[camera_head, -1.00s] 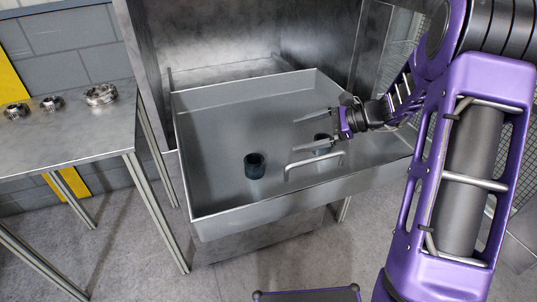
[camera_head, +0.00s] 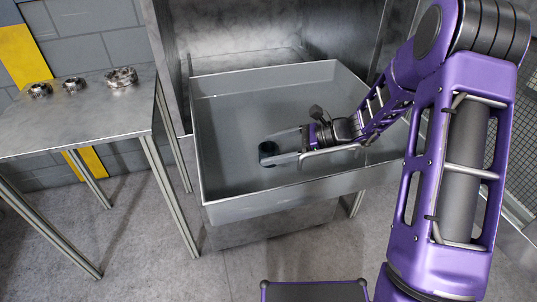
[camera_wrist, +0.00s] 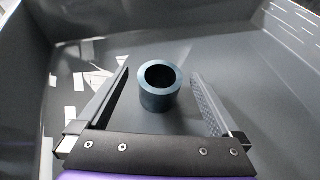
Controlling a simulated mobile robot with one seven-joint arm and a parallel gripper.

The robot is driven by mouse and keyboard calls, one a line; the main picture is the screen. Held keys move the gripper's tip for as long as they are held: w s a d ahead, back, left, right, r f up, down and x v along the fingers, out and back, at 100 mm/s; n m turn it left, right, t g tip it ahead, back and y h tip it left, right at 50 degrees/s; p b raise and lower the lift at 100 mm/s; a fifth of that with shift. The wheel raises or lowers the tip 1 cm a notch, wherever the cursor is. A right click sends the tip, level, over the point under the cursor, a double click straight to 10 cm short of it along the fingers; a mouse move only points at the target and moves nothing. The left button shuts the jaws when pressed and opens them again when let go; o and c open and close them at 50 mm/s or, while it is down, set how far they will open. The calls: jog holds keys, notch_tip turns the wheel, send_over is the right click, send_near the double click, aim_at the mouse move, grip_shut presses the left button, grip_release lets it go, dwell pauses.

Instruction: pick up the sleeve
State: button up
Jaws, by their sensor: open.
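The sleeve (camera_head: 267,150), a short dark blue-grey hollow cylinder, stands upright on the floor of the grey tray (camera_head: 330,184). It also shows in the wrist view (camera_wrist: 157,100), its round opening facing up. My gripper (camera_head: 272,147) is open, with its two fingers on either side of the sleeve near the fingertips. In the wrist view a gap shows between the sleeve and each finger. The fingers partly cover the sleeve in the head view.
A metal table (camera_head: 80,125) at left holds several metal rings (camera_head: 121,77). The tray's left floor is clear.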

grip_shut()
dwell(0.4)
jog(key=shift+r, duration=0.1)
notch_tip(320, 180, up, 10)
jog(key=p, duration=0.1)
dwell(0.5)
